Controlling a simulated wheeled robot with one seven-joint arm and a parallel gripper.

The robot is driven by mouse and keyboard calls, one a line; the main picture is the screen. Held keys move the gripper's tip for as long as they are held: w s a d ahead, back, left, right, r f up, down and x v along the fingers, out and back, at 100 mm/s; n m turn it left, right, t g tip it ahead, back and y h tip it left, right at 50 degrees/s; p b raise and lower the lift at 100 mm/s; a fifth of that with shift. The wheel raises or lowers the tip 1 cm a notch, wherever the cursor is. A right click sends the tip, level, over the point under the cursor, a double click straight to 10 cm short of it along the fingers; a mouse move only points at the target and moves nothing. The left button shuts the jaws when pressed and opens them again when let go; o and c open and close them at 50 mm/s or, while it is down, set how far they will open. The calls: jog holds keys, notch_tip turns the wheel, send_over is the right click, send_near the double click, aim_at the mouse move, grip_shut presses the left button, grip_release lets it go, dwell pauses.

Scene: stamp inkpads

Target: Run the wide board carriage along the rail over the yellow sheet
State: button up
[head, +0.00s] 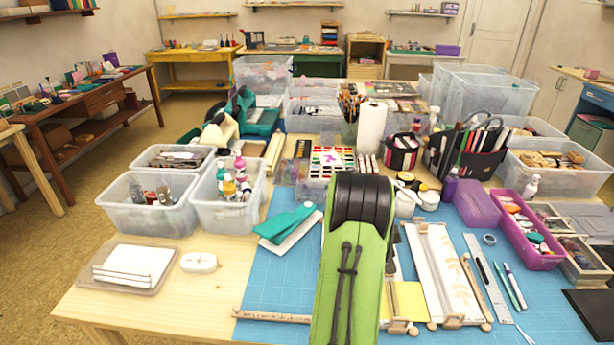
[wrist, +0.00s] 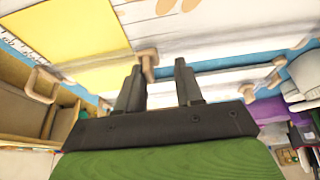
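A long white board with tan leaf shapes (head: 446,270), with wooden edges and small wooden knobs at its near end, lies on the blue mat. The yellow sheet (head: 410,302) lies just left of it; it also shows at the upper left of the wrist view (wrist: 62,32). My gripper (wrist: 159,66) has its two dark fingers apart, with nothing clearly held between them. A wooden peg (wrist: 147,64) shows beside the left fingertip. In the head view my green arm hides the gripper. I cannot tell which piece is the wide carriage or where its rail runs.
Right of the board lie a steel ruler (head: 487,275) and pens. A purple tray (head: 530,235) stands beyond them. A teal stapler-like tool (head: 287,222) and a wooden rod (head: 272,316) lie left of my arm. Bare blue mat lies between them.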

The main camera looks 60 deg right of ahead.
jog(key=a+p+v, duration=0.1)
jog(key=p+v, duration=0.5)
jog(key=v, duration=1.1)
jog(key=w+a+r+n+t+p, duration=0.1)
jog(key=w+a+r+n, duration=0.3)
jog(key=a+r+n, duration=0.1)
jog(key=w+a+r+n+t+h+p, duration=0.1)
jog(key=w+a+r+n+t, duration=0.1)
jog(key=w+a+r+n, duration=0.2)
jog(key=a+n, duration=0.1)
jog(key=a, duration=0.2)
jog(key=shift+w+a+r+h+p, duration=0.25)
jog(key=shift+a+r+h+p, duration=0.05)
jog(key=shift+a+r+p, duration=0.1)
